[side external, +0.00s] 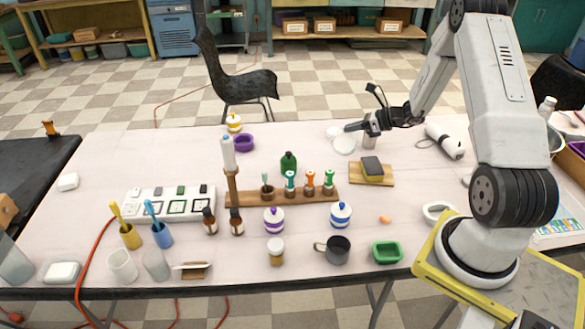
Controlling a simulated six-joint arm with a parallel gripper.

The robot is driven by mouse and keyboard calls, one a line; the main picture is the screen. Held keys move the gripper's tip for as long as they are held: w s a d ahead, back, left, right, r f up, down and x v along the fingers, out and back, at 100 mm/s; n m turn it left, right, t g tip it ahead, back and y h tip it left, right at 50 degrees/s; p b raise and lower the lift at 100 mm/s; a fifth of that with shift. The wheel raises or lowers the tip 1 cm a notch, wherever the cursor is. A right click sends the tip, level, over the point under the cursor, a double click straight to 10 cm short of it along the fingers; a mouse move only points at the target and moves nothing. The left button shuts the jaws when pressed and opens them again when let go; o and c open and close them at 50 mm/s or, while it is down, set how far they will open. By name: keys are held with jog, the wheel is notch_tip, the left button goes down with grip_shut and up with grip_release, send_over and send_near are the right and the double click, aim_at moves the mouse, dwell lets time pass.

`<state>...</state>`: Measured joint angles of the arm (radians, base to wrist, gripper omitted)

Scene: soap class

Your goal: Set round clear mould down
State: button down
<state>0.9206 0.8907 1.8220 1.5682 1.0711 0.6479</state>
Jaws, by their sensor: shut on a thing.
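My gripper (354,128) is over the far right part of the table, with its fingers pointing left. It is shut on a round, pale, see-through mould (344,145), which shows at and just below the fingertips. Another pale rounded shape (334,132) shows just left of the fingertips; I cannot tell if it is part of the same mould or a separate thing. The gap between the mould and the table is too small to judge from here.
A white hand tool (445,142) lies to the right. Bare table (300,132) lies left of the mould.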

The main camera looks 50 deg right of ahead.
jog(key=shift+m+t+h, duration=0.3)
jog(key=shift+m+h, duration=0.4)
jog(key=shift+s+d+f, duration=0.1)
jog(key=shift+d+f, duration=0.4)
jog(key=shift+f, duration=0.25)
jog(key=shift+w+d+f, duration=0.1)
jog(key=shift+d+f, duration=0.35)
jog(key=shift+f, duration=0.25)
jog(key=shift+s+d+f, duration=0.1)
jog(key=shift+d+f, duration=0.4)
jog(key=shift+f, duration=0.25)
jog(key=shift+r, duration=0.1)
jog(key=w+a+r, duration=0.6)
jog(key=a+r, duration=0.1)
jog(key=r, duration=0.1)
jog(key=a+r, duration=0.7)
jog(key=a, duration=0.5)
jog(key=s+a+r, duration=0.1)
jog(key=a+r, duration=0.6)
jog(key=a, duration=0.4)
jog(key=shift+a+r, duration=0.15)
jog(key=shift+a, duration=0.2)
jog(key=shift+d, duration=0.1)
